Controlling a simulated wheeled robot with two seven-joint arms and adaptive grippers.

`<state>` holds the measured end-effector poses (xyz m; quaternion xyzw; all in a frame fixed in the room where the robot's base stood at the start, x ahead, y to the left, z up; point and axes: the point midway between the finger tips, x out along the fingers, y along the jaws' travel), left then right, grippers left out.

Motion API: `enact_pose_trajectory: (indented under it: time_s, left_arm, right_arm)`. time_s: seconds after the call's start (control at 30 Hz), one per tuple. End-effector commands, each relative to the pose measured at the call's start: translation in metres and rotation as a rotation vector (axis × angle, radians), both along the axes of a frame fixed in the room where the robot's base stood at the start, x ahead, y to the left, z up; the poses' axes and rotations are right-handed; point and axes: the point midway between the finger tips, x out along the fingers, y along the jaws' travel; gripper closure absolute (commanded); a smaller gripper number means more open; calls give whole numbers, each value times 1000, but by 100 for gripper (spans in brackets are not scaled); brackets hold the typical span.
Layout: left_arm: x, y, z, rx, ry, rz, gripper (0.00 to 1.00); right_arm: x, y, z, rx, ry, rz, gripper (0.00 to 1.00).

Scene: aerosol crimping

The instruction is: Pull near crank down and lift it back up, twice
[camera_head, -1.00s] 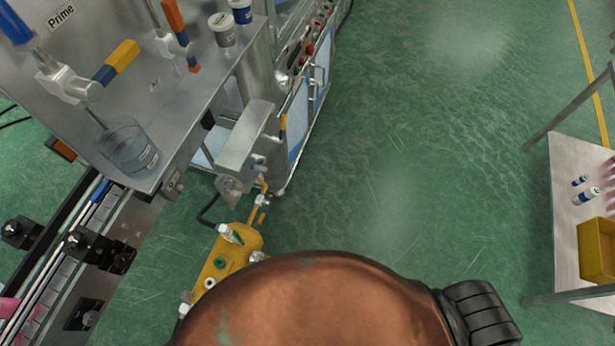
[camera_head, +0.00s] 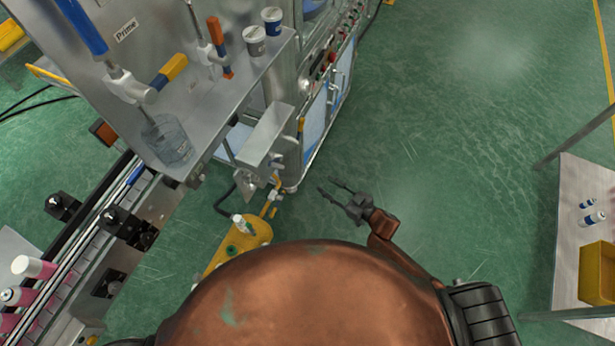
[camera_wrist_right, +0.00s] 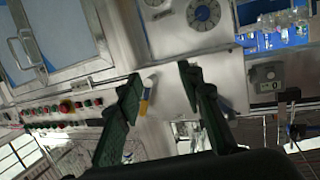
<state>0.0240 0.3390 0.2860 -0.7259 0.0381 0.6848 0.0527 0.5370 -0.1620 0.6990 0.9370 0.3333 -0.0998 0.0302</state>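The metal workstation at left carries two cranks. One (camera_head: 140,91) has a yellow and blue grip (camera_head: 168,71) sticking up to the right and a blue-handled rod above it. The other (camera_head: 205,50), further right, has an orange handle (camera_head: 215,31). I cannot tell for sure which is the near crank. My right gripper (camera_head: 326,185) is open and empty over the green floor, right of the workstation and apart from both cranks. My left gripper is not in view.
A conveyor (camera_head: 75,255) with pink bottles runs at lower left. A yellow pump body (camera_head: 238,240) is below. A table (camera_head: 570,250) with a yellow bin stands at right. Floor between is clear.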

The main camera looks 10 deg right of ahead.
Motion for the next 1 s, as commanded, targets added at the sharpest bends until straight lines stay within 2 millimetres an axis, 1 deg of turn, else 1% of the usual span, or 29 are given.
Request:
enact_pose_trajectory:
  time_s: [0.03, 0.1, 0.2, 0.3, 0.33, 0.43, 0.57, 1.0]
  left_arm:
    - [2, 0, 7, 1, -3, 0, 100]
    - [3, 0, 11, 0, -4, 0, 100]
    - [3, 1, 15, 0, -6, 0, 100]
    - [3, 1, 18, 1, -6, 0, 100]
    - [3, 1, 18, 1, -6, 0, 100]
    - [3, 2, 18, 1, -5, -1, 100]
    - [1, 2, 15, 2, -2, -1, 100]
    - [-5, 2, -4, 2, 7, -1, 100]
  right_arm:
    - [1, 18, 35, 28, -40, 55, 65]
    - [-4, 39, 70, 65, -78, 125, 65]
    - [-13, 63, 109, 106, -117, 207, 65]
    - [-21, 78, 132, 132, -137, 264, 65]
    - [-23, 81, 137, 136, -141, 275, 65]
    - [-26, 88, 145, 148, -148, 297, 65]
    - [-22, 96, 145, 150, -150, 301, 65]
    - [10, 144, 144, 149, -149, 299, 65]
